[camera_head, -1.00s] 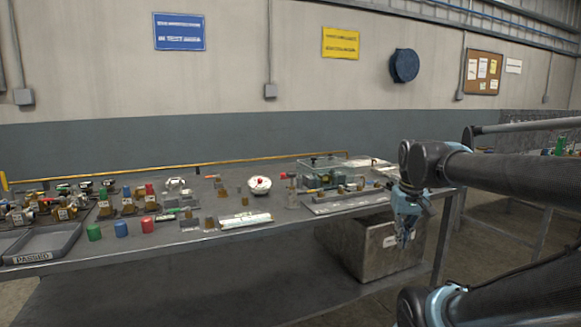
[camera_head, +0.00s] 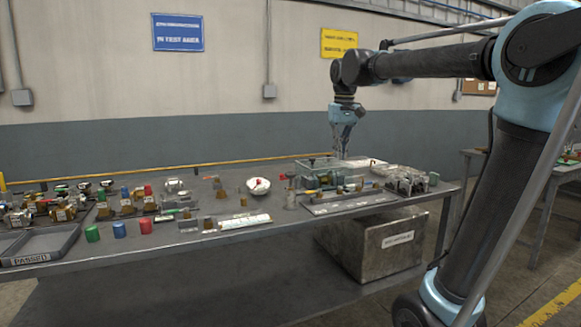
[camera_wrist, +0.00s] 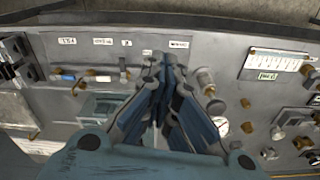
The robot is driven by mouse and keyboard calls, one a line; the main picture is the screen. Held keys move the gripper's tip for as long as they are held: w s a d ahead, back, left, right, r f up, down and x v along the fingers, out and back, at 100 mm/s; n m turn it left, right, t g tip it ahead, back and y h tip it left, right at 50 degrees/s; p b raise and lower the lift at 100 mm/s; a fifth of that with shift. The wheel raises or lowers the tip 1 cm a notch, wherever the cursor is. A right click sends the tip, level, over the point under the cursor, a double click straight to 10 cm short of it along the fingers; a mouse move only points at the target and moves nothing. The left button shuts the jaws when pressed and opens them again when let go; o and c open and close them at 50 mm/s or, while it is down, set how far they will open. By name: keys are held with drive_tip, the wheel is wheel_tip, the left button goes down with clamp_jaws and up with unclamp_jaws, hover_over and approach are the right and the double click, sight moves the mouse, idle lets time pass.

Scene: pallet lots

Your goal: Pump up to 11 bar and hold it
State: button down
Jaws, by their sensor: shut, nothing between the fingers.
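My gripper (camera_head: 343,150) hangs fingers-down above the back of the table, over the test rig, and is shut and empty. In the wrist view its blue fingers (camera_wrist: 168,75) meet over the rig. The rig's grey plate (camera_head: 325,209) carries small brass and coloured fittings and labels too small to read. A clear-walled box (camera_head: 316,163) stands behind the plate and also shows in the wrist view (camera_wrist: 105,108). A white round gauge (camera_head: 258,186) with a red centre stands left of the rig; its reading is not legible. A post (camera_head: 291,194) stands between them.
Red, blue and green cylinders (camera_head: 119,230), brass parts and a grey tray marked PASSED (camera_head: 47,242) fill the table's left. A white scale strip (camera_head: 245,221) lies near the front edge. Metal clamp-like parts (camera_head: 405,178) stand at the right. A grey bin (camera_head: 375,245) sits underneath.

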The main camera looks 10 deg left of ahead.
drive_tip(key=w+a+r+n, duration=0.1)
drive_tip(key=w+a+r, duration=0.3)
drive_tip(key=a, duration=0.5)
wheel_tip(320, 180, up, 4)
drive_tip(key=n, duration=0.1)
hover_over(290, 173)
drive_tip(key=w, duration=0.2)
drive_tip(key=shift+s+a+f+g, duration=0.2)
drive_tip(key=shift+s+g, duration=0.05)
drive_tip(key=shift+g, duration=0.05)
wheel_tip(290, 173, down, 14)
drive_tip(key=shift+f, duration=0.1)
drive_tip(key=shift+f, duration=1.7)
